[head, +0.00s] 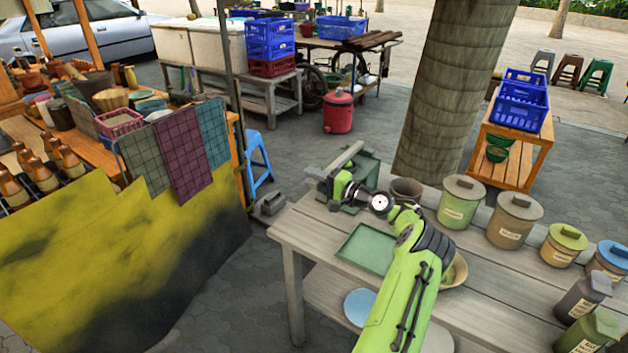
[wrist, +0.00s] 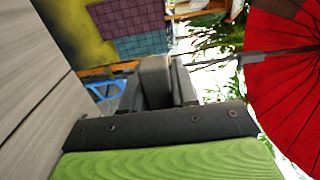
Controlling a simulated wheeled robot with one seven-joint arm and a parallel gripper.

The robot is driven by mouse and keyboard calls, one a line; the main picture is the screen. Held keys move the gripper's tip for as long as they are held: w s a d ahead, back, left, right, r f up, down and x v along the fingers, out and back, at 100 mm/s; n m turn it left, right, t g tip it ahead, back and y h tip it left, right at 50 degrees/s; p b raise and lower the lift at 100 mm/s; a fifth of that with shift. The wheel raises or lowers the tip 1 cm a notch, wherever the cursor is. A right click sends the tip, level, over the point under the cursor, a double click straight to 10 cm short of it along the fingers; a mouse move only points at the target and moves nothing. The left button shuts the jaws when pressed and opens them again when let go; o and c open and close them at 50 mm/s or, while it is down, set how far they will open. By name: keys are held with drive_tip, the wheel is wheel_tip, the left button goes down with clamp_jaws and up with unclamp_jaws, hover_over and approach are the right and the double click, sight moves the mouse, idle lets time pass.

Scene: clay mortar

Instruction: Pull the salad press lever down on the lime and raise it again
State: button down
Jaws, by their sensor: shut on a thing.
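The salad press (head: 366,170) stands at the far left corner of the wooden table, green and partly hidden behind my arm. Its grey lever (head: 349,154) sticks up at a slant above it. My gripper (head: 324,179) is at the lever's lower left end in the head view. In the wrist view, my gripper (wrist: 157,88) has its two dark fingers on either side of the grey lever (wrist: 154,78), shut on it. I cannot see the lime; the inside of the press is hidden.
A green tray (head: 366,249) lies in front of the press, and a brown pot (head: 406,190) stands right of it. Several lidded jars (head: 461,201) line the table's far right side. A bowl (head: 455,271) is partly behind my arm. A tree trunk (head: 440,90) rises behind the table.

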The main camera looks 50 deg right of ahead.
drive_tip(key=shift+f, duration=0.45)
drive_tip(key=c, duration=1)
unclamp_jaws()
drive_tip(key=shift+o, duration=0.2)
drive_tip(key=shift+r, duration=0.1)
drive_tip(key=shift+s, duration=0.1)
drive_tip(key=shift+s+r, duration=0.1)
drive_tip(key=shift+s, duration=0.2)
drive_tip(key=s+d+p, duration=0.1)
drive_tip(key=s+p, duration=0.1)
drive_tip(key=s, duration=1.3)
drive_tip(key=shift+d, duration=0.2)
